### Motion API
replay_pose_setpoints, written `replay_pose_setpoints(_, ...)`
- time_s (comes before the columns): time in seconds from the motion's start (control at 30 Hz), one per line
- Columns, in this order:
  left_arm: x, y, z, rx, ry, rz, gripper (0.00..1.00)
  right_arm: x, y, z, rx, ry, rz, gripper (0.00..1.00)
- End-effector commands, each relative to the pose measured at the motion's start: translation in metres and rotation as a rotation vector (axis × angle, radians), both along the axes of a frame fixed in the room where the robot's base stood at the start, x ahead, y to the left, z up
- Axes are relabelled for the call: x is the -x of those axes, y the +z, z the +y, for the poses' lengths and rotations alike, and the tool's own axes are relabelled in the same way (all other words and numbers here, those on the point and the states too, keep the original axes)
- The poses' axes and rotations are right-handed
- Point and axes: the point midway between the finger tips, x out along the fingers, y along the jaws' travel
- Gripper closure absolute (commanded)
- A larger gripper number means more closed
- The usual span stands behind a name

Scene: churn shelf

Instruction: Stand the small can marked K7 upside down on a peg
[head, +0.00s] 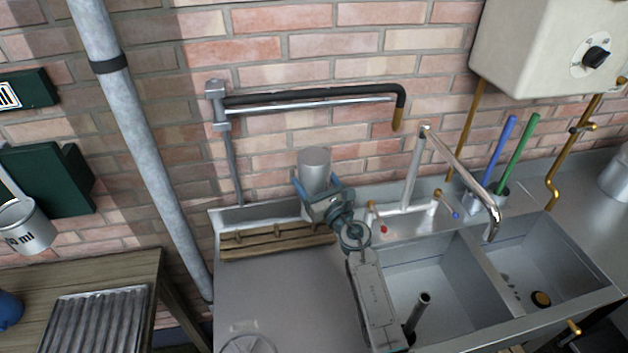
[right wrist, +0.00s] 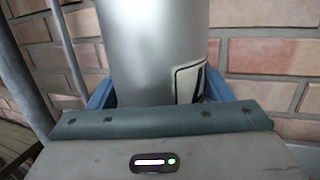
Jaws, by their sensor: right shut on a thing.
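My right gripper (head: 316,190) is shut on a small grey metal can (head: 314,172), held in front of the brick wall. Its upper end shows as a flat, closed-looking grey disc. The can also fills the upper middle of the right wrist view (right wrist: 150,50), with the blue fingers on both sides of it. A pale label with a dark mark is partly visible there; I cannot read K7. A wooden peg rack (head: 280,247) with short pegs lies just below and left of the can, at the back of the steel drainer. My left gripper is not in view.
The steel drainer (head: 270,295) is mostly bare, with a round metal thing (head: 248,345) at its front edge. A swivel tap (head: 460,170) and sink basins (head: 420,270) lie to the right. A black-sleeved pipe (head: 310,97) runs along the wall above the can.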

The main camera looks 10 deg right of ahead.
Motion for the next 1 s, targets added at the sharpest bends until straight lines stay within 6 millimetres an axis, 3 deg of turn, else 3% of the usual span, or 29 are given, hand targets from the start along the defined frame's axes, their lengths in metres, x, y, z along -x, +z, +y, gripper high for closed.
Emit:
replay_pose_setpoints(0.03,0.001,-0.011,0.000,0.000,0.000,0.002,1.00,0.000,-0.010,0.000,-0.001,0.000,-0.002,0.55)
replay_pose_setpoints(0.6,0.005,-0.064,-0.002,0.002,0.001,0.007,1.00,0.000,-0.065,0.000,0.000,0.000,-0.001,0.55)
replay_pose_setpoints(1.0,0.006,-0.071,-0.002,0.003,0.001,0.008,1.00,0.000,-0.073,0.000,-0.001,0.000,-0.002,0.55)
